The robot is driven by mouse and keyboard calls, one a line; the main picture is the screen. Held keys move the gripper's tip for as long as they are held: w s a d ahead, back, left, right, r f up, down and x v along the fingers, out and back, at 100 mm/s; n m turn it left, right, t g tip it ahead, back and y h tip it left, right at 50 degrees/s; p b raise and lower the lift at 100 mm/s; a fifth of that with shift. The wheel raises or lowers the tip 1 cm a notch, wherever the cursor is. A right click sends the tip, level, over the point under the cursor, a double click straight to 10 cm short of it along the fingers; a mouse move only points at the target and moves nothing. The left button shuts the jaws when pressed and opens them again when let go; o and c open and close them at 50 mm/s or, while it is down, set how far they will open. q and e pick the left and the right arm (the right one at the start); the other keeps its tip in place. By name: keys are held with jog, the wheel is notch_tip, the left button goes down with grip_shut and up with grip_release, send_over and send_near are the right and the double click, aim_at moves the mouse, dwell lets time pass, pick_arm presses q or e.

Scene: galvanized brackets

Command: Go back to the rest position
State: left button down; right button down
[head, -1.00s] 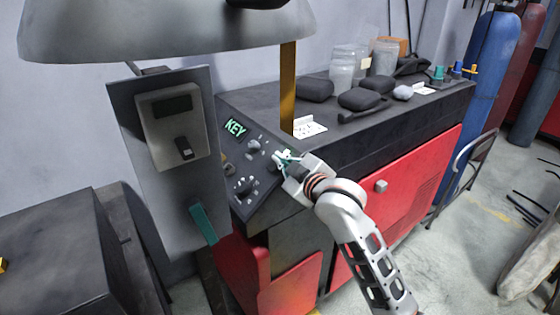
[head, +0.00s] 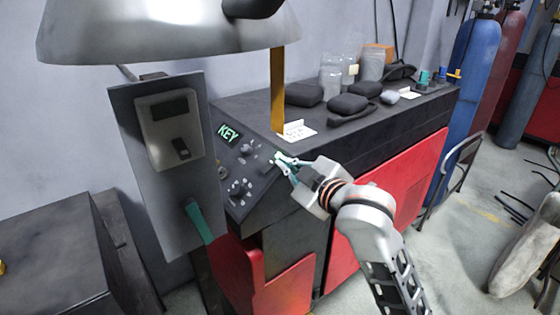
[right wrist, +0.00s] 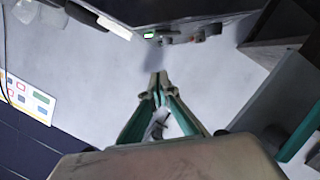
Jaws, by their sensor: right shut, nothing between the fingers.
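My right gripper (head: 276,160) is shut and empty, just off the sloped control panel (head: 240,165) of the black and red machine. The panel carries several knobs and a green lit "KEY" display (head: 229,131). In the right wrist view the two green fingers of my right gripper (right wrist: 158,82) meet at their tips with nothing between them, and a pale grey surface shows beyond. My left gripper is not in view.
A grey post with a control box (head: 174,130) stands left of the panel, under a large metal hood (head: 165,35). Black cases (head: 348,105) and jars (head: 331,80) lie on the machine top (head: 240,105). A blue cylinder (head: 475,75) stands at right.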

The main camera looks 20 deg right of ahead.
jog(key=shift+s, duration=0.1)
jog(key=s+d+f+m+g, duration=0.1)
jog(key=s+f+m, duration=0.15)
jog(key=f, duration=0.95)
jog(key=s+d+f+m+g, duration=0.15)
jog(key=s+f, duration=0.25)
jog(key=f, duration=0.8)
jog(key=s+d+f+m+g+h, duration=0.1)
jog(key=s+d+f+m+g, duration=0.1)
jog(key=s+f, duration=1.8)
jog(key=shift+d+f+m+g+h, duration=0.15)
jog(key=shift+f+m+g+h, duration=0.3)
jog(key=shift+f, duration=0.3)
jog(key=shift+s, duration=0.1)
